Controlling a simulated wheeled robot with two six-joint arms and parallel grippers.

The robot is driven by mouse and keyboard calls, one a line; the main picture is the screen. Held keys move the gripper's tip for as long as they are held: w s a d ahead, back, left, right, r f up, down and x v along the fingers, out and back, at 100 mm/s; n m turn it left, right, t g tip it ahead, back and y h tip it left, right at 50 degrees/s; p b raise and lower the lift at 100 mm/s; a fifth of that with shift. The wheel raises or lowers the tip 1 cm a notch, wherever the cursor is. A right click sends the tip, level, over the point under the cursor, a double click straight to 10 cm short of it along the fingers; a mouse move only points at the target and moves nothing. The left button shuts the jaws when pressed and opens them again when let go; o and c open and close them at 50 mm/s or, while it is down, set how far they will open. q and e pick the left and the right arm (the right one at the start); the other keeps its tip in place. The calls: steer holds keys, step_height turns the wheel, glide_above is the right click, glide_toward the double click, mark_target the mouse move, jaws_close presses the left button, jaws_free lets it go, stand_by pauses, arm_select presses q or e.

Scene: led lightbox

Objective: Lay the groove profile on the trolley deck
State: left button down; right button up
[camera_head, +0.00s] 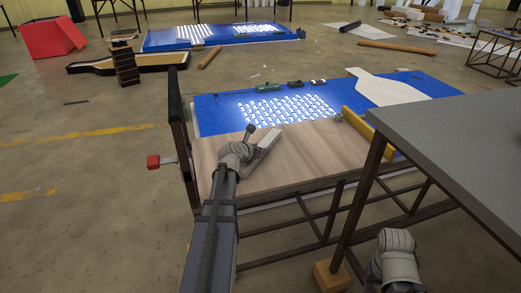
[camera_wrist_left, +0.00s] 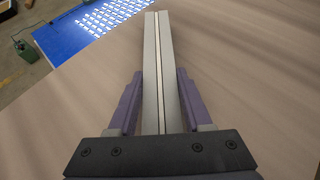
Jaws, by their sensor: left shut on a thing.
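The groove profile (camera_wrist_left: 152,60) is a straight pale grey bar with a dark-edged groove along its length. My left gripper (camera_wrist_left: 160,98) is shut on it, with one purple finger on each side. In the head view the profile (camera_head: 265,146) shows as a short light bar at my left gripper (camera_head: 250,146), over the left part of the trolley deck (camera_head: 310,162). The deck is a flat, light wood board. I cannot tell whether the bar touches the deck. My right arm shows at the bottom right; its gripper is not visible.
A blue panel with lit LEDs (camera_head: 225,122) adjoins the deck's far side. A grey table (camera_head: 460,135) is at right. The deck's middle is clear.

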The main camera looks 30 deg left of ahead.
arm_select(q)
steer(key=shift+c, duration=1.6)
jaws_free()
steer(key=shift+s+r+p, duration=0.15)
steer(key=shift+r+p, duration=0.1)
steer(key=shift+p, duration=0.1)
steer(key=p+v, duration=0.5)
steer(key=v, duration=0.6)
steer(key=shift+s+d+r, duration=0.1)
steer(key=shift+s, duration=0.2)
